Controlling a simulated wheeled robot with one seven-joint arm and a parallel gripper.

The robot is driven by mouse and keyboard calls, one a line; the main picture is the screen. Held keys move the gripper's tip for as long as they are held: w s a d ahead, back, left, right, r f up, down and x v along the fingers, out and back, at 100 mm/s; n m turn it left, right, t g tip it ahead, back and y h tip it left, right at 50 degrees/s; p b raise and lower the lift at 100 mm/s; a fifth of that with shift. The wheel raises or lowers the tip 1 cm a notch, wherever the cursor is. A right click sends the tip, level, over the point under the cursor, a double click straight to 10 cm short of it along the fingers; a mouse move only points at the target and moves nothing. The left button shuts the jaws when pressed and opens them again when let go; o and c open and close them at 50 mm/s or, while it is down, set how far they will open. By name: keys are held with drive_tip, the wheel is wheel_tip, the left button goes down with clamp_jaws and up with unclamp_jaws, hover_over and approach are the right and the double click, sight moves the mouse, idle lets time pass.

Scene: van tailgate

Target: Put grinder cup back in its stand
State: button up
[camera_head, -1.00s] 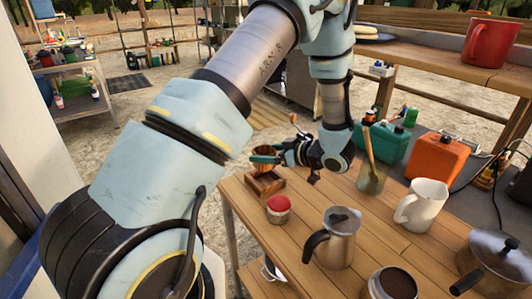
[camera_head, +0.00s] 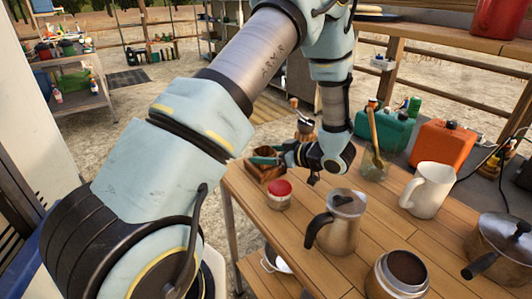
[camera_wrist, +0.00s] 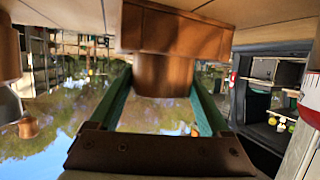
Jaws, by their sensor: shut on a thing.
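In the wrist view, the copper-brown grinder cup (camera_wrist: 165,78) sits between the two green fingers of my gripper (camera_wrist: 164,88). My gripper is shut on it. The wooden stand (camera_wrist: 176,32) meets the cup's end at the top of that view; the cup looks partly inside or touching it, but how deep it is seated is hidden. In the head view, my gripper (camera_head: 264,158) is just over the square wooden stand (camera_head: 264,174) at the table's far left corner. The cup is mostly hidden there by the fingers.
A red-lidded jar (camera_head: 279,194) stands close in front of the stand. A grinder with a crank (camera_head: 305,120) shows behind my gripper. A steel pitcher (camera_head: 340,222), white mug (camera_head: 428,189) and glass with a wooden spoon (camera_head: 375,165) stand rightward. Bare tabletop lies between them.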

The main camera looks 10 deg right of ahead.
drive_tip(key=shift+f, duration=0.35)
drive_tip(key=o, duration=1.2)
drive_tip(key=shift+o, duration=0.2)
drive_tip(key=shift+d, duration=0.1)
drive_tip(key=b+v, duration=0.2)
drive_tip(key=v, duration=0.8)
drive_tip(key=shift+s+d+r, duration=0.15)
drive_tip(key=shift+s+r, duration=0.05)
drive_tip(key=shift+s, duration=0.1)
